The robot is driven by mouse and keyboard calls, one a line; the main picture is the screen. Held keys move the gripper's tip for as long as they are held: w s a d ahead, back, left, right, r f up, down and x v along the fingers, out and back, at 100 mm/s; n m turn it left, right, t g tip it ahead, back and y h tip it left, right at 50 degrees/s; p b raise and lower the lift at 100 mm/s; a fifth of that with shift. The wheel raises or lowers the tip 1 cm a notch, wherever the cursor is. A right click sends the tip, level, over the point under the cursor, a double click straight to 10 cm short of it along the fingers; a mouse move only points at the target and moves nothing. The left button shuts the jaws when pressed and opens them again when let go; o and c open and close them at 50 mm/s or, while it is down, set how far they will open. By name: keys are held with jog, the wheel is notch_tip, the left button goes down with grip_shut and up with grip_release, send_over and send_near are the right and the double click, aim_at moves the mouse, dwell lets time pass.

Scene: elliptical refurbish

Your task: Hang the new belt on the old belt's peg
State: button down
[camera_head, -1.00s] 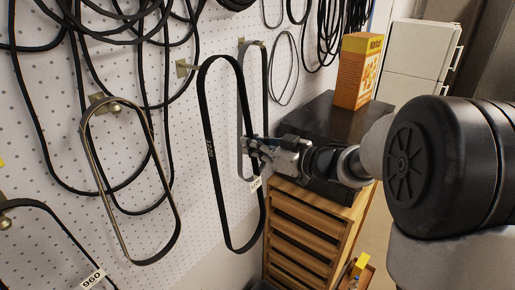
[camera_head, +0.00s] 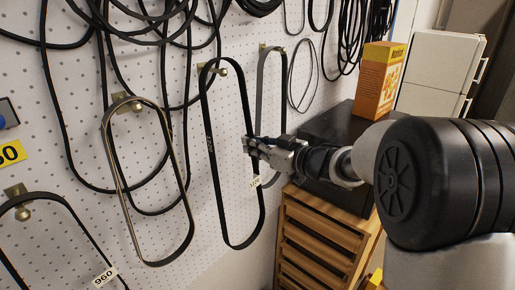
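A long black belt (camera_head: 213,150) forms an upright narrow loop in front of the pegboard, with a small white tag (camera_head: 255,181) at its lower right. My gripper (camera_head: 252,146) is shut on the right side of this loop, about midway down. A brass peg (camera_head: 222,71) shows just under the top bend of the loop, inside its outline. I cannot tell whether the belt rests on the peg or is still in front of it. The fingertips are partly hidden by the belt and each other.
A worn brownish belt (camera_head: 111,155) hangs on a peg to the left, and a belt tagged 960 (camera_head: 75,229) hangs lower left. A grey belt (camera_head: 262,93) hangs close behind on the right. A wooden drawer cabinet (camera_head: 318,240) and an orange box (camera_head: 379,80) stand right.

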jog(key=shift+w+a+f+b, duration=0.35)
jog(key=shift+w+a+f, duration=0.5)
jog(key=shift+f, duration=0.05)
dwell(0.4)
jog(key=c, duration=1.7)
grip_release()
